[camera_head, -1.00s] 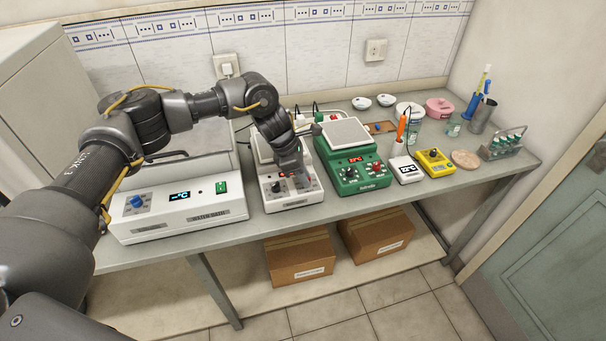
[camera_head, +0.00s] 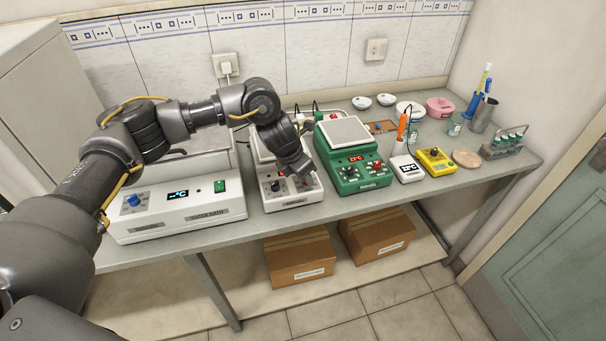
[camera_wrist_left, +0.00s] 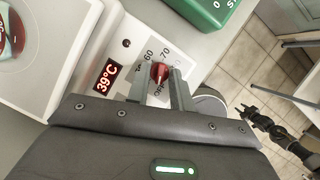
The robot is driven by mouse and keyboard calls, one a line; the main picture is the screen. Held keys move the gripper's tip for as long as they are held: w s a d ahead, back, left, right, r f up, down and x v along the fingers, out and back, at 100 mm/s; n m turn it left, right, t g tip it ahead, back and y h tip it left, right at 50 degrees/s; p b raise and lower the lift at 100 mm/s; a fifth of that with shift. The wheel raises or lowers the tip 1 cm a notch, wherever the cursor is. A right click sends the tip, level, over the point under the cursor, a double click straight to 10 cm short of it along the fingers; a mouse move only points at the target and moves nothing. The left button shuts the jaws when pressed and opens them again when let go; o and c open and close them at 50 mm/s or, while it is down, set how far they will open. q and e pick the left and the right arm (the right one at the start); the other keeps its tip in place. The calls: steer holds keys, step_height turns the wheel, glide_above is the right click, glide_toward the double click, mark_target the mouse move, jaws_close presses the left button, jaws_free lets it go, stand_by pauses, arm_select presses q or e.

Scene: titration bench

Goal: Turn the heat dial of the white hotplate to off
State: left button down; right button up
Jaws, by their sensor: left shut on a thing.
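The white hotplate (camera_head: 295,203) stands between the water bath and a green hotplate; its front panel partly shows under my left gripper. In the left wrist view its red dial (camera_wrist_left: 159,71) sits between the two fingertips of my left gripper (camera_wrist_left: 160,76), which is shut on it. Marks 60, 70 and OFF are printed around this dial, with OFF just below it; I cannot tell clearly where its pointer stands. My right gripper (camera_wrist_left: 246,112) shows small and dark over the floor, away from the bench.
The white water bath (camera_head: 185,215) stands to the left and the green hotplate (camera_head: 362,177) close on the right. A white scale (camera_head: 405,170) and a yellow meter (camera_head: 434,161) stand further right.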

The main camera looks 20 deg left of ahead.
arm_select(q)
steer(key=shift+d+n+y, duration=0.1)
steer(key=shift+n+y, duration=0.4)
steer(key=shift+n, duration=0.7)
steer(key=shift+p, duration=0.3)
steer(key=c, duration=1.3)
jaws_free()
steer(key=shift+s, duration=0.1)
steer(key=shift+o, duration=0.2)
steer(key=b+v, duration=0.1)
steer(key=v, duration=0.9)
steer(key=shift+s+r, duration=0.3)
steer(key=shift+s, duration=0.05)
